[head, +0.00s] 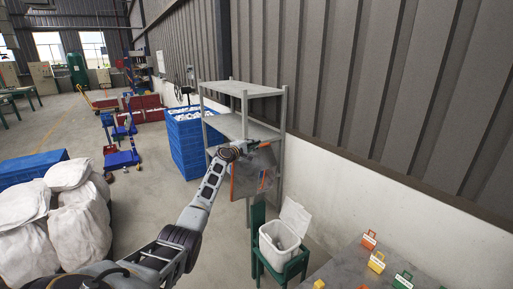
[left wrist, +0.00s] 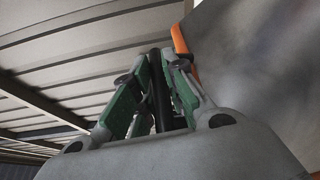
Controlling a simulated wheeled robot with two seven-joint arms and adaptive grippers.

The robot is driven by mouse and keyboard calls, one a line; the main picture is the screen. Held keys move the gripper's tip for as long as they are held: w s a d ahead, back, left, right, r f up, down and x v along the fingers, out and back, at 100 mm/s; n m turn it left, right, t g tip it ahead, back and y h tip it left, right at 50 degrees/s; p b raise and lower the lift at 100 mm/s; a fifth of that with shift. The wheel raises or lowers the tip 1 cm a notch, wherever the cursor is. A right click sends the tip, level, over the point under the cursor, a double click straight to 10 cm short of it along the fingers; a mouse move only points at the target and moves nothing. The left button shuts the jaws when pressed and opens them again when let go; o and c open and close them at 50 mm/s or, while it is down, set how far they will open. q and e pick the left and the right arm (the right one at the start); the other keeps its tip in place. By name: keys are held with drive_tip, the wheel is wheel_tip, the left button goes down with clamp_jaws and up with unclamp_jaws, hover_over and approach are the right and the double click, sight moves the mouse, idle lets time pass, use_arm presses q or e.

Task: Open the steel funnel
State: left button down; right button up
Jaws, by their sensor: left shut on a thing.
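The steel funnel (head: 246,182) is a grey metal panel-like body with orange edges, in front of the grey shelf rack in the head view. Its smooth grey surface (left wrist: 262,60) with an orange edge fills the right of the left wrist view. My left gripper (head: 264,146) is at the upper part of the funnel. In the left wrist view its green-padded fingers (left wrist: 158,88) are shut on a dark upright bar (left wrist: 157,80), which looks like a handle. My arm hides part of the funnel. My right gripper is not in view.
A white bin (head: 277,245) with its lid raised stands on a green stand below the funnel. A grey table (head: 345,268) with colored tags is at lower right. Blue crates (head: 187,150) and white sacks (head: 50,235) are to the left.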

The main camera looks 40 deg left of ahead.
use_arm(q)
drive_tip(key=shift+w+a+r, duration=0.1)
drive_tip(key=shift+w+a, duration=0.05)
drive_tip(key=shift+a, duration=0.35)
drive_tip(key=c, duration=1.7)
unclamp_jaws()
drive_tip(key=shift+s, duration=0.2)
drive_tip(key=shift+s, duration=0.35)
drive_tip(key=shift+s+d+r, duration=0.15)
drive_tip(key=shift+s, duration=2.6)
drive_tip(key=shift+s+d+r, duration=0.1)
drive_tip(key=shift+s+r, duration=0.05)
drive_tip(key=shift+s, duration=2.55)
